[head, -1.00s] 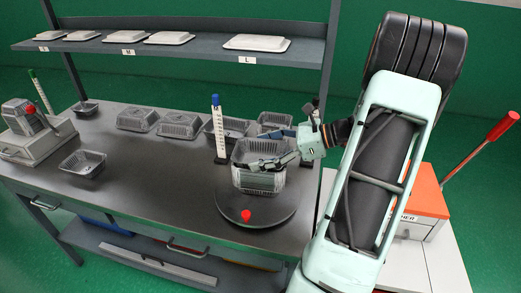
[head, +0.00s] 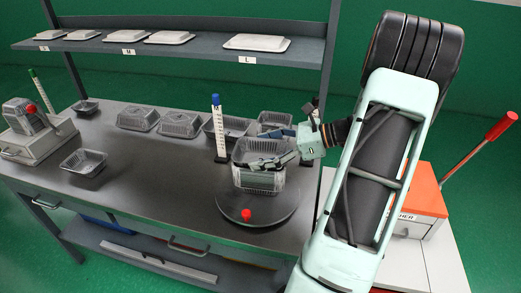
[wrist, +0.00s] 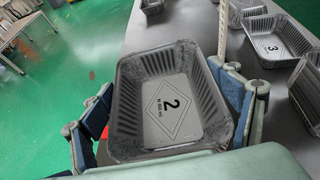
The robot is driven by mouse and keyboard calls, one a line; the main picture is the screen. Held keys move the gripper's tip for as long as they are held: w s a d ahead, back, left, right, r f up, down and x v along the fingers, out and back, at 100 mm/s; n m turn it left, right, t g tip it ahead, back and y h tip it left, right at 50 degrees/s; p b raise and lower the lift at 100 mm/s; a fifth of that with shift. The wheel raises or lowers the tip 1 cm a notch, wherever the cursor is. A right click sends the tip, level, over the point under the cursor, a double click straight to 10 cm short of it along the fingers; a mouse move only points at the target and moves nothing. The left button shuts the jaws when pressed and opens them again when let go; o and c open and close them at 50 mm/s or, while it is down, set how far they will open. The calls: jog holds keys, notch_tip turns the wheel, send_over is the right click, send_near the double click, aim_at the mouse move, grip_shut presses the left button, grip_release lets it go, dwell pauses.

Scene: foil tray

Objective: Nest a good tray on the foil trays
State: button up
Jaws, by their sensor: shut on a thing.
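A grey foil tray marked 2 (wrist: 172,105) is between the fingers of my gripper (head: 277,147), which is shut on it by opposite sides. In the wrist view it is right side up and empty, its inside facing the camera. In the head view the held tray sits level over a stack of foil trays (head: 259,183) on the round dark turntable (head: 282,213). My fingers partly cover its rim, and I cannot tell whether the held tray touches the stack or how deep it sits.
A white scale post with a blue top (head: 218,130) stands close left of the stack. Several trays lie behind, including one marked 3 (wrist: 272,45). A red knob (head: 246,215) is on the turntable's front. A shelf (head: 200,45) with white lids spans the back. The table's front middle is clear.

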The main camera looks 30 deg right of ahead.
jog(key=o, duration=0.7)
jog(key=shift+d, duration=0.1)
jog(key=v, duration=1.2)
